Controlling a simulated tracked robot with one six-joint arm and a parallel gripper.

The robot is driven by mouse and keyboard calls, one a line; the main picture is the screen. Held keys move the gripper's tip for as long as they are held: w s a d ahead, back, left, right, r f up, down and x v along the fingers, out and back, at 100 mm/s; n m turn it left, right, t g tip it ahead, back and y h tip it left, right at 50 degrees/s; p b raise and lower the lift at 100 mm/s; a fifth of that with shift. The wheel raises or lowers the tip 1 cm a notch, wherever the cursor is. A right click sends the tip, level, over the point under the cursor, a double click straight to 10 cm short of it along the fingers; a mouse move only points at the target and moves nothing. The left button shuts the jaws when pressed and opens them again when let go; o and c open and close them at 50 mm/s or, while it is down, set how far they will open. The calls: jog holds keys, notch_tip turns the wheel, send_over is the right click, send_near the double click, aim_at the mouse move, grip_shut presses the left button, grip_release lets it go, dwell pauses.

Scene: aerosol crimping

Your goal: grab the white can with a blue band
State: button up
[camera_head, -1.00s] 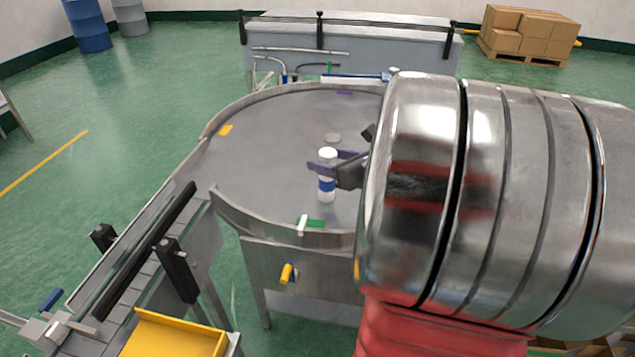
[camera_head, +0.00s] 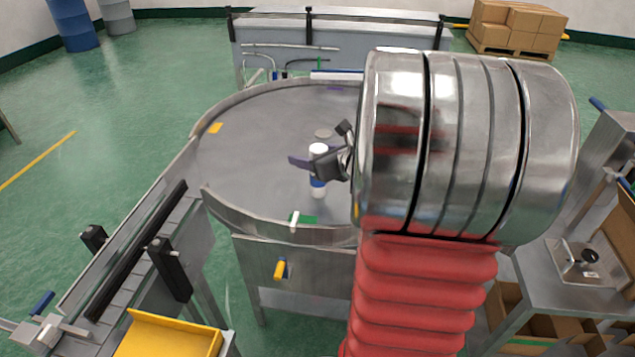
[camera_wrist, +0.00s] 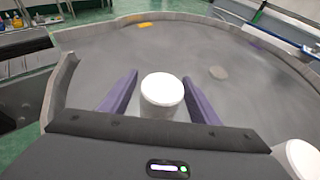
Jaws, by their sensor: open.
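The white can with a blue band (camera_head: 318,183) stands upright on the grey round table (camera_head: 262,140) in the head view. In the wrist view its white top (camera_wrist: 162,90) shows between the two purple fingers. My gripper (camera_wrist: 160,97) is open, with a finger on each side of the can and a gap to it on both sides. In the head view my gripper (camera_head: 312,163) reaches in from the right at the can's upper part and hides some of it. The band cannot be seen in the wrist view.
A flat grey disc (camera_wrist: 218,73) lies on the table beyond the can. Another white round top (camera_wrist: 303,158) is at the lower right of the wrist view. A raised metal rim (camera_head: 250,222) edges the table. A conveyor (camera_head: 135,250) joins at the left.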

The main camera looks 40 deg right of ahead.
grip_shut()
dwell(0.8)
